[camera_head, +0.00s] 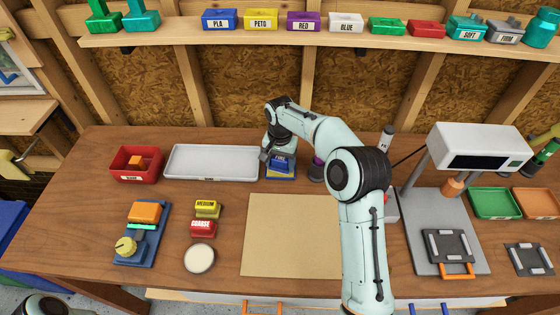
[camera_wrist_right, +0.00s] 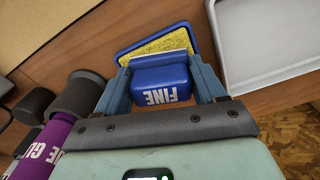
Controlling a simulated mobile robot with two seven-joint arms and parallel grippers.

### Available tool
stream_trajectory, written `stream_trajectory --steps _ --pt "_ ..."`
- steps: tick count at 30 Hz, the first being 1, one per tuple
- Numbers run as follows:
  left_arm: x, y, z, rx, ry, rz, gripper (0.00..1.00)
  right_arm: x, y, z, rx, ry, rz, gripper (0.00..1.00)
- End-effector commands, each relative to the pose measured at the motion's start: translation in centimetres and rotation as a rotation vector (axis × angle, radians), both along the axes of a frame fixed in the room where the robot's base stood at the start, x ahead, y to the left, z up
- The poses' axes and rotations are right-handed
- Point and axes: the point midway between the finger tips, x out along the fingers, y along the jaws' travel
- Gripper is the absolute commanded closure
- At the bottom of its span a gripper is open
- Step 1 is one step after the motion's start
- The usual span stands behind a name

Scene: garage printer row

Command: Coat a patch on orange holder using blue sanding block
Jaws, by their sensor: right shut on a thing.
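The blue sanding block, marked FINE (camera_head: 281,160), is at the back of the bench, right of the grey tray. My right gripper (camera_head: 272,155) is shut on it. In the right wrist view the block (camera_wrist_right: 162,88) sits between the two fingers (camera_wrist_right: 165,85), over a blue-rimmed pad with a yellow surface (camera_wrist_right: 165,45); I cannot tell whether they touch. An orange block (camera_head: 145,211), likely the orange holder, sits in a blue clamp with a yellow knob (camera_head: 126,247) at the left front. My left gripper is out of view.
The grey tray (camera_head: 212,162) and red bin (camera_head: 122,173) stand at the back left. Yellow MEDIUM (camera_head: 208,208) and red COARSE (camera_head: 203,228) blocks and a round white dish (camera_head: 200,258) lie right of the clamp. A tan mat (camera_head: 290,235) is clear. A purple bottle (camera_wrist_right: 45,150) stands beside my gripper.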

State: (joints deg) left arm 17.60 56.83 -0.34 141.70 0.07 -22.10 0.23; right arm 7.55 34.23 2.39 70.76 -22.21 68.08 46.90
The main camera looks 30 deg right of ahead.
Motion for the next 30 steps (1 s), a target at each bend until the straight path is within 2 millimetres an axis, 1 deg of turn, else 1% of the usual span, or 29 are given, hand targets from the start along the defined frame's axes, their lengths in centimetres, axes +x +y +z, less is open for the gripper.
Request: stream_trajectory --steps 9,14,30 --pt "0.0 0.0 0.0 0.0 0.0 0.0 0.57 -0.1 0.0 -0.2 0.0 0.004 0.0 0.55" --pt "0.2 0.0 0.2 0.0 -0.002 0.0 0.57 -0.1 0.0 0.1 0.0 0.004 0.001 0.55" --pt "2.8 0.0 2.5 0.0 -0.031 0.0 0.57 0.1 0.0 4.7 0.001 -0.002 0.001 0.55"
